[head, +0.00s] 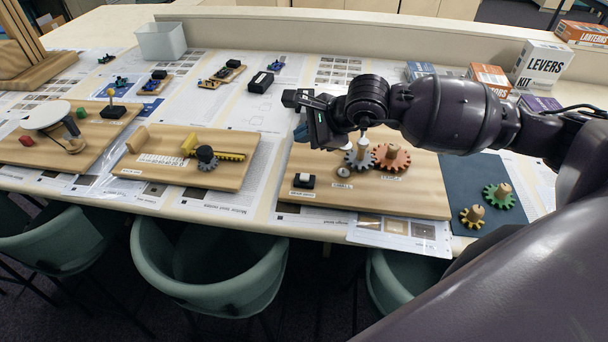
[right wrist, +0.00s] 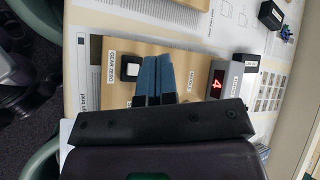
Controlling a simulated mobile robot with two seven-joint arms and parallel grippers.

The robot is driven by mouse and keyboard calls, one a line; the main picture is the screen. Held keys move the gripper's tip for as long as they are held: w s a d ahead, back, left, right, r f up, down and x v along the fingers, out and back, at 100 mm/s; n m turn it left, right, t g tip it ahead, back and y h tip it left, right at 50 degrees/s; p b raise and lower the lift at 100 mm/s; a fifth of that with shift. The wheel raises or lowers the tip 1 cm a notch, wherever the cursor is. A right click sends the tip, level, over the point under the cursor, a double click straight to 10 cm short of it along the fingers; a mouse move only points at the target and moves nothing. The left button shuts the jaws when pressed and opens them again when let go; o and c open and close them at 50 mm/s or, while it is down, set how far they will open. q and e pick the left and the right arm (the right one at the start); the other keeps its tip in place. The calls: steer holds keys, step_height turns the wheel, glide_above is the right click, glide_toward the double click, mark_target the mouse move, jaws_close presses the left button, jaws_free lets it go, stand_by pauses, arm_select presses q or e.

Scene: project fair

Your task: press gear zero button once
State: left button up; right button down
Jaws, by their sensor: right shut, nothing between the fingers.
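The gear zero button (head: 303,181) is a small black block with a white top at the front left of the right-hand wooden board (head: 420,203). In the right wrist view the button (right wrist: 130,68) sits beside a "GEAR ZERO" label, just left of the blue fingertips. My right gripper (head: 300,131) is above the board's back left part, shut and empty; its fingers also show in the right wrist view (right wrist: 157,62). I see no contact with the button. My left gripper is out of view.
A grey gear (head: 360,157) and an orange gear (head: 392,158) stand on the board, right of the button. Yellow and green gears (head: 498,195) lie on a dark mat to the right. Another board (head: 185,160) is left. Green chairs (head: 205,285) line the front edge.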

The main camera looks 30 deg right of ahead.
mark_target(305, 178)
step_height(305, 178, down, 8)
steer(key=b, duration=0.4)
steer(key=shift+f, duration=0.45)
stand_by(2.0)
steer(key=shift+f+b, duration=0.4)
steer(key=shift+b, duration=0.05)
steer(key=shift+f+b, duration=0.3)
steer(key=shift+f, duration=0.1)
stand_by(0.7)
steer(key=shift+r, duration=0.15)
steer(key=shift+r+p, duration=0.4)
steer(key=shift+r, duration=0.35)
